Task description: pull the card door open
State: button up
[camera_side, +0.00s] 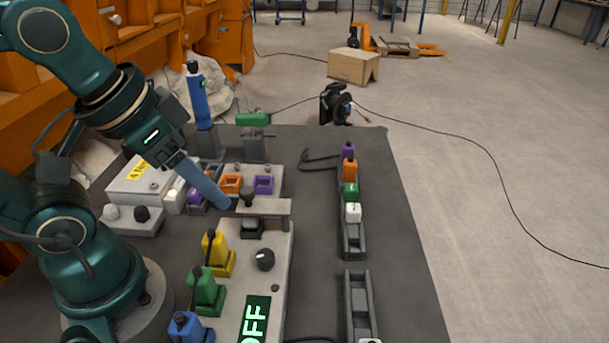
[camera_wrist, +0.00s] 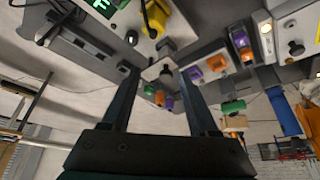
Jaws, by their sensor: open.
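In the side view, a flat grey plate (camera_side: 272,206) with a small dark knob (camera_side: 247,199) stands above the panel; it looks like the card door, though I cannot be sure. In the wrist view the plate (camera_wrist: 154,71) with its dark knob (camera_wrist: 165,76) shows between my fingertips in the picture. My gripper (camera_side: 228,207) points down towards the knob from the left. Its two long fingers (camera_wrist: 160,70) are apart with nothing held. I cannot tell whether a finger touches the knob. The plate appears closed, but what is behind it is hidden.
The panel has an OFF display (camera_side: 255,320), a round dial (camera_side: 265,260) and yellow (camera_side: 217,252), green (camera_side: 206,290) and blue (camera_side: 186,328) switches. A rack (camera_side: 354,247) with several coloured blocks stands right. A blue cylinder (camera_side: 198,103) stands behind. Table right of the racks is clear.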

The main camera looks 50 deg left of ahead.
aim_at(247, 189)
jog(key=w+g, duration=0.1)
jog(key=w, duration=0.1)
jog(key=w+r+g, duration=0.1)
jog(key=w+g, duration=0.1)
jog(key=w+a+g, duration=0.1)
jog(key=w, duration=0.1)
jog(key=shift+w+a+r+g, duration=0.1)
jog(key=shift+w+r+g, duration=0.05)
jog(key=shift+r+g, duration=0.2)
jog(key=shift+w+f+g, duration=0.15)
jog(key=shift+f+g, duration=0.1)
jog(key=shift+f, duration=2.8)
grip_shut()
